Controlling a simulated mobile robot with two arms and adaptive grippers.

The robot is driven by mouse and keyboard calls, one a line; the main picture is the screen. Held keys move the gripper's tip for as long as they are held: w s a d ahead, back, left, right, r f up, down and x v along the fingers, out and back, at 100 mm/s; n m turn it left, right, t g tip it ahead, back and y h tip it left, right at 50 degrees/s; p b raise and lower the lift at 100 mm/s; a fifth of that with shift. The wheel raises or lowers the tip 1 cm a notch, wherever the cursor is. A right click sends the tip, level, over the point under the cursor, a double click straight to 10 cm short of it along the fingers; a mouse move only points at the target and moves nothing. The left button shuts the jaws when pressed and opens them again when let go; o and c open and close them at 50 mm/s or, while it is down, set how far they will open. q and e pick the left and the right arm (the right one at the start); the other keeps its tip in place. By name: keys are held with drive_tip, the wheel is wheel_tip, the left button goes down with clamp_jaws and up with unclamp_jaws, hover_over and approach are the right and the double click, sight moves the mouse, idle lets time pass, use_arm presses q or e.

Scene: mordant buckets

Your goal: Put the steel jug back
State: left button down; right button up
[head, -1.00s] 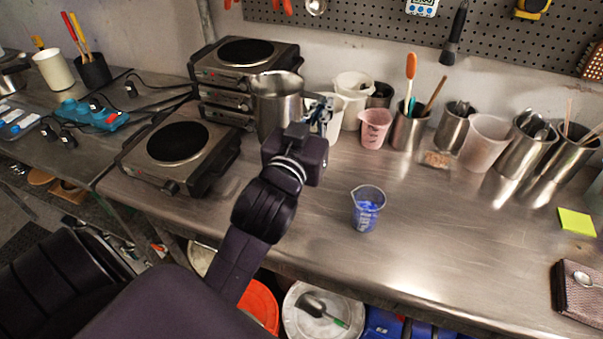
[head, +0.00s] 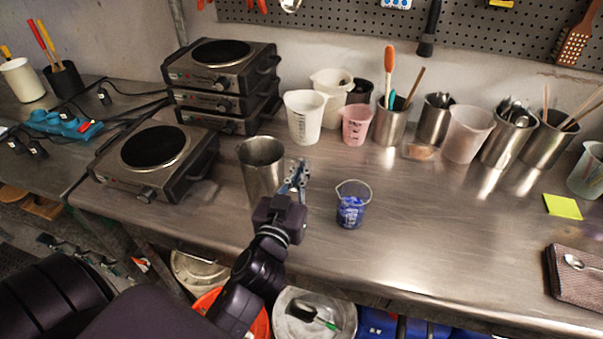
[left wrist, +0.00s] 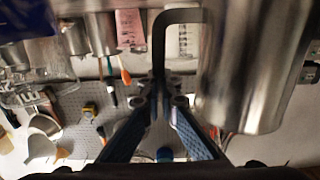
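The steel jug (head: 262,168) is upright over the front left part of the steel bench, right of the single hot plate. Its lower right side is partly behind my left arm, and I cannot tell whether its base touches the bench. My left gripper (head: 299,174) is at its right side. In the left wrist view, the jug's body (left wrist: 250,65) fills the right, and its handle (left wrist: 158,50) runs between the fingertips of my left gripper (left wrist: 160,98), which look closed on it. My right gripper is not in view.
A small beaker of blue stuff (head: 351,208) stands close right of my left gripper. A single hot plate (head: 150,160) is on the left, stacked hot plates (head: 222,80) behind. White jugs (head: 304,117), a pink cup (head: 356,125) and tool pots line the back. The front right centre is clear.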

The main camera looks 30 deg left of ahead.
use_arm(q)
drive_tip(key=shift+f, duration=0.15)
drive_tip(key=shift+f, duration=0.1)
drive_tip(key=c, duration=2.6)
unclamp_jaws()
drive_tip(key=shift+f, duration=0.15)
drive_tip(key=o, duration=0.4)
drive_tip(key=shift+o, duration=0.2)
